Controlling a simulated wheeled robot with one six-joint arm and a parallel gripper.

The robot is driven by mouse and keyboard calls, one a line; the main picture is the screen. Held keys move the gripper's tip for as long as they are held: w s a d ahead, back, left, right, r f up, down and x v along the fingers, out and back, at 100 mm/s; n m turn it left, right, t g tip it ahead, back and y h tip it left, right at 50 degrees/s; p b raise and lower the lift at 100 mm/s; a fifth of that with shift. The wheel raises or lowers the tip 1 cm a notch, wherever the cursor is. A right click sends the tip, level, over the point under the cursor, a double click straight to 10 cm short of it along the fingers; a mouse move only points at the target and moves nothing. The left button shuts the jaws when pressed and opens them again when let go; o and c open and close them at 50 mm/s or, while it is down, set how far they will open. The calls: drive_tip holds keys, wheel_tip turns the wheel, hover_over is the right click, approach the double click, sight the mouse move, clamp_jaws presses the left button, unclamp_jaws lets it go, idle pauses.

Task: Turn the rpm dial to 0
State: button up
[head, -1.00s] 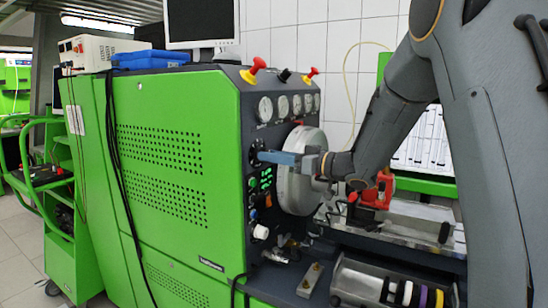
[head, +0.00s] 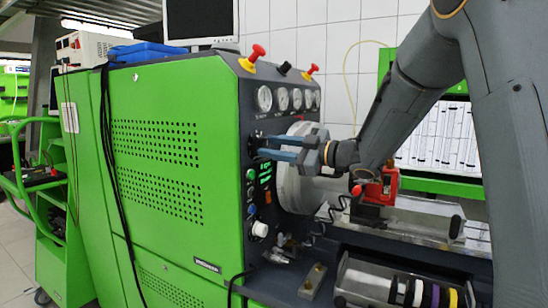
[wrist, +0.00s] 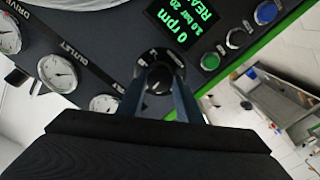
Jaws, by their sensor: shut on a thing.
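The rpm dial (wrist: 155,66) is a round black knob on the dark panel, close ahead in the wrist view. The fingers of my gripper (wrist: 157,84) reach it from either side and are shut on it. Part of the dial is hidden between them. In the head view my gripper (head: 261,146) points left at the panel below the gauges, and its two blue-grey fingers show one above the other. The display (wrist: 181,25) beside the dial reads "0 rpm" in green.
Gauges (wrist: 58,72) lie on one side of the dial, and green and blue buttons (wrist: 210,61) on the other. Red knobs (head: 258,52) top the green machine (head: 150,205).

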drive_tip(key=n+b, duration=2.3)
drive_tip(key=b, duration=0.7)
drive_tip(key=shift+f+n+g, duration=0.15)
drive_tip(key=shift+n+g, duration=0.15)
drive_tip(key=shift+n, duration=0.1)
drive_tip(key=o, duration=1)
drive_tip(key=shift+o, duration=0.2)
drive_tip(key=shift+s+d+r, duration=0.1)
drive_tip(key=shift+r, duration=0.1)
drive_tip(key=v, duration=0.7)
drive_tip(key=shift+s+d, duration=0.15)
drive_tip(key=shift+d, duration=0.1)
